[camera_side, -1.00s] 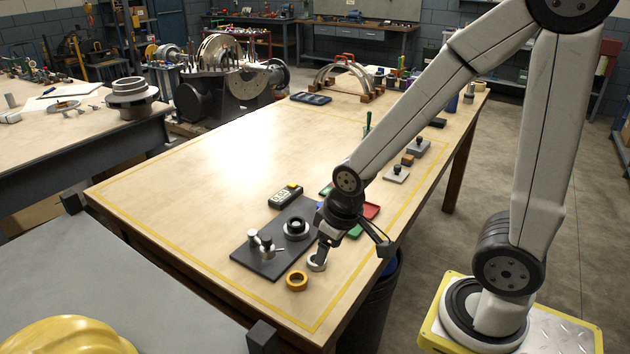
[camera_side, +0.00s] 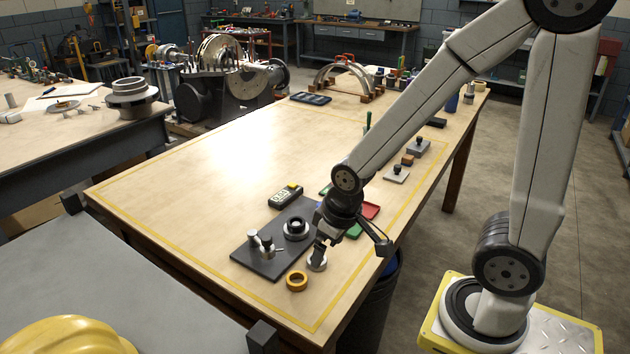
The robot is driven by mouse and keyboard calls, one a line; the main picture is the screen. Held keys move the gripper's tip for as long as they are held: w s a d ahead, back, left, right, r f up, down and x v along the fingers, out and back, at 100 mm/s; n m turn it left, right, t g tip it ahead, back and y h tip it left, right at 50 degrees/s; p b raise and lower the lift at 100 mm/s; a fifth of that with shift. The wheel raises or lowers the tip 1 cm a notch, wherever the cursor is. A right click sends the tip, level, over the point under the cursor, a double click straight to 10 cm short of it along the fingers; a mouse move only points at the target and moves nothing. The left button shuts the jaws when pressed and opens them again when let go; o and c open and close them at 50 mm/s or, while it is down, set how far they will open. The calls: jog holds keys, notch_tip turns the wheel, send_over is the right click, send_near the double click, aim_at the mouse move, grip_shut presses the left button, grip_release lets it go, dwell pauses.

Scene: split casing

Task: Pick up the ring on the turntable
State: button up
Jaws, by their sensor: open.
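A dark flat plate (camera_side: 262,262) lies near the front of the wooden bench. On it stands a round black-and-pale piece (camera_side: 296,229), which looks like a small turntable; whether a separate ring sits on it is too small to tell. A pale metal ring (camera_side: 317,264) lies by the plate's right edge. My gripper (camera_side: 320,251) points down just over this metal ring, open, with its fingers at or slightly above the ring's top; contact cannot be told. The finger gap is mostly hidden by the gripper's own body.
Metal posts (camera_side: 260,244) stand on the plate. A meter (camera_side: 285,196) lies behind it, and red (camera_side: 371,211) and green trays to the right. The bench's left half is clear.

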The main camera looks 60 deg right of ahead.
jog(key=w+d+r+m+g, duration=0.1)
jog(key=w+d, duration=0.3)
jog(key=w, duration=0.4)
jog(key=m+g, duration=0.1)
jog(key=g, duration=0.1)
send_over(296, 224)
jog(key=shift+d, duration=0.2)
jog(key=shift+f, duration=1.25)
jog(key=shift+a+f, duration=0.2)
jog(key=shift+f, duration=2.4)
grip_shut()
jog(key=shift+r, duration=0.1)
